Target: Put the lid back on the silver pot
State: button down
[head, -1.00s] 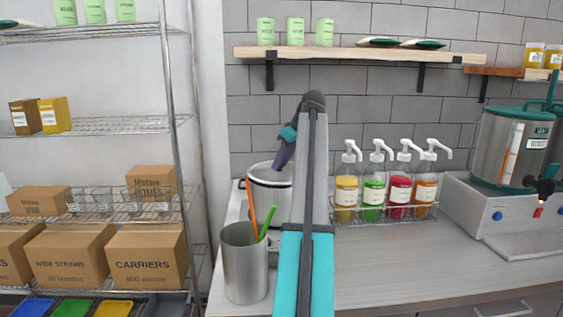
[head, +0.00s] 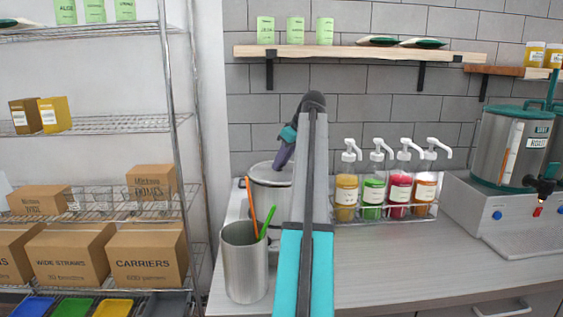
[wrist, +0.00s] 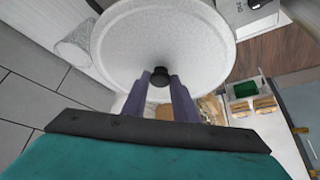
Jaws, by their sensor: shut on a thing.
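The silver pot (head: 267,197) stands on the counter behind the metal cup, partly hidden by my arm. My gripper (head: 279,163) points down over the pot's top in the head view. In the wrist view, my gripper (wrist: 160,80) is shut on the black knob (wrist: 159,73) of the round, light grey lid (wrist: 165,32). The lid fills the upper middle of that view and hides what is under it. In the head view the lid is at or close to the pot's rim; I cannot tell whether it rests fully on it.
A metal cup (head: 243,270) with an orange and a green straw stands in front of the pot. A rack of pump bottles (head: 372,195) stands to the right. A wooden shelf (head: 350,53) hangs above. The counter (head: 400,265) is clear at front right.

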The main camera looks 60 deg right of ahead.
dwell(0.8)
jog(key=c, duration=0.9)
grip_release()
jog(key=shift+r+p, duration=2.05)
jog(key=shift+r, duration=1.45)
grip_shut()
jog(key=shift+f+b, duration=0.6)
jog(key=shift+f, duration=1.8)
